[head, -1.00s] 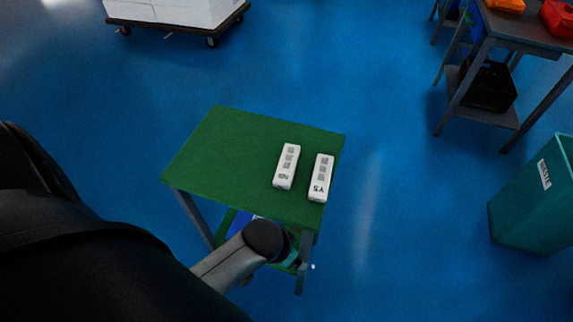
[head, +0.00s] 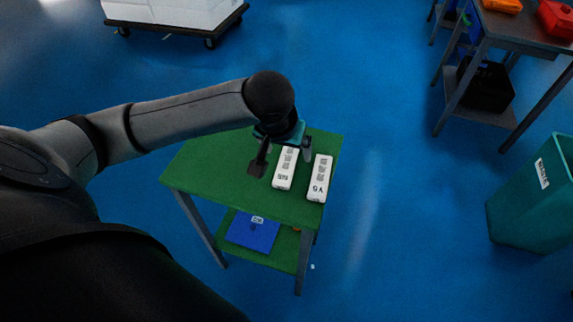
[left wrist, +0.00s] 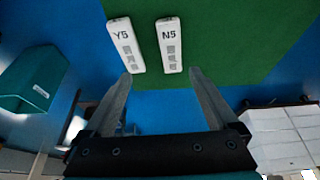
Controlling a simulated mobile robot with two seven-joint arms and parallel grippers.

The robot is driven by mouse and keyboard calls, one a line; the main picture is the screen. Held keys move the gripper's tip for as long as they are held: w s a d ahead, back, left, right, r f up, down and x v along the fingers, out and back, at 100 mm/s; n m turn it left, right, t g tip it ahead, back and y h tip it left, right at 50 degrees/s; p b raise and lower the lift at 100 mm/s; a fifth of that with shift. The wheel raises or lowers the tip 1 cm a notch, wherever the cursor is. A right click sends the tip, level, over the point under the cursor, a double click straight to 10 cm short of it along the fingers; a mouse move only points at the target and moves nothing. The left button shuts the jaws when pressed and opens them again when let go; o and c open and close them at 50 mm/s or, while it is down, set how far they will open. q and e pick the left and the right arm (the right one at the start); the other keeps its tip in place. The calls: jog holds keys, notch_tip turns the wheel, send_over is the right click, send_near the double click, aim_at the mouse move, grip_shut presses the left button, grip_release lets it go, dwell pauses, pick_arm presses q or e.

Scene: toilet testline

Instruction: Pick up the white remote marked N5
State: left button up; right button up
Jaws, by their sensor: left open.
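The white remote marked N5 (head: 285,169) lies on the green table (head: 205,160). In the left wrist view the N5 remote (left wrist: 169,46) is upper centre, its N5 label readable. A second white remote, marked Y5 (head: 319,178), lies beside it on the right; in the left wrist view the Y5 remote (left wrist: 125,45) is to the left of N5. My left gripper (head: 281,162) is open above the table by the N5 remote, one dark finger to the left of it and one over its far end. It appears above the remote, holding nothing. My right gripper is not in view.
A teal bin (head: 530,195) stands at the right. A workbench (head: 520,30) with orange and red boxes is at the upper right. A cart with white boxes (head: 175,10) is at the back. Blue floor between is clear.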

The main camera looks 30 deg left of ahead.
pick_arm(q)
jog(key=a, duration=0.1)
jog(key=b, duration=0.3)
send_over(286, 164)
jog(key=s+d, duration=0.1)
jog(key=s, duration=0.1)
jog(key=shift+n+y, duration=0.3)
jog(key=shift+n, duration=0.1)
notch_tip(286, 164, down, 8)
jog(key=shift+s+d+f, duration=0.1)
jog(key=shift+s, duration=0.05)
jog(key=shift+b+x, duration=1.15)
jog(key=shift+x, duration=1.5)
jog(key=shift+c, duration=0.2)
grip_shut()
